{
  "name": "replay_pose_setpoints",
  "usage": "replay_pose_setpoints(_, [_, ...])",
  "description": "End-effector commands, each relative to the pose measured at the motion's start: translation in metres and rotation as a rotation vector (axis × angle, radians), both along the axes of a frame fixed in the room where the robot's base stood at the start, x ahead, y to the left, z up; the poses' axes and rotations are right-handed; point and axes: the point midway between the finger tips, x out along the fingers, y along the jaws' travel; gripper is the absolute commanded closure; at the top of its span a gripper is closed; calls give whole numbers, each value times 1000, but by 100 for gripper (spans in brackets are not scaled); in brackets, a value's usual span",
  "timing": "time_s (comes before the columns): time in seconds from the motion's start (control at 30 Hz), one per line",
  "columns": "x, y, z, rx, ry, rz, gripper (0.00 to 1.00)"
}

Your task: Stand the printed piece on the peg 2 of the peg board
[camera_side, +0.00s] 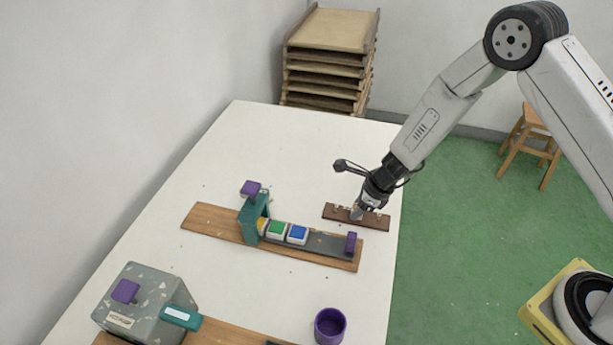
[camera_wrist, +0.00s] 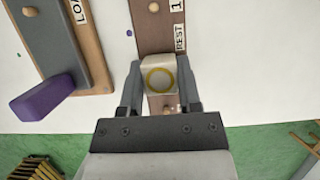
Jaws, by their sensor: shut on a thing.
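The printed piece (camera_wrist: 160,76) is a pale block with a yellow ring on its face. My gripper (camera_wrist: 160,82) is shut on it, one finger on each side, in the wrist view. The peg board (camera_wrist: 150,35) is a dark brown strip with small light pegs, marked "REST" and "1"; the piece is over it. One peg (camera_wrist: 153,7) shows beyond the piece and another (camera_wrist: 168,108) between the fingers. In the side view my gripper (camera_side: 357,212) is at the peg board (camera_side: 384,223). I cannot tell whether the piece touches a peg.
A wooden base (camera_side: 210,218) with a teal frame (camera_side: 250,222), a green-topped piece (camera_side: 278,229) and a blue-topped piece (camera_side: 298,233) lies to the left. A purple cup (camera_side: 330,326) and a speckled box (camera_side: 148,300) stand nearer. The table's far end is clear.

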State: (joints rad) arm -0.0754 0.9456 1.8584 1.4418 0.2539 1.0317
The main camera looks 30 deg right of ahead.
Motion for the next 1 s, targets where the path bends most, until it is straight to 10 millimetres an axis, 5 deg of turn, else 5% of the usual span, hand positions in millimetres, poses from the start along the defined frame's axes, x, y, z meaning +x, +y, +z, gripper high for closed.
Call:
replay_pose_setpoints(0.47, [0, 0, -2, 0, 0, -1, 100])
replay_pose_setpoints(0.5, [0, 0, -2, 0, 0, -1, 44])
replay_pose_setpoints(0.6, [0, 0, -2, 0, 0, -1, 16])
replay_pose_setpoints(0.8, [0, 0, -2, 0, 0, -1, 16])
replay_pose_setpoints(0.9, [0, 0, -2, 0, 0, -1, 0])
replay_pose_setpoints(1.0, [0, 0, -2, 0, 0, -1, 0])
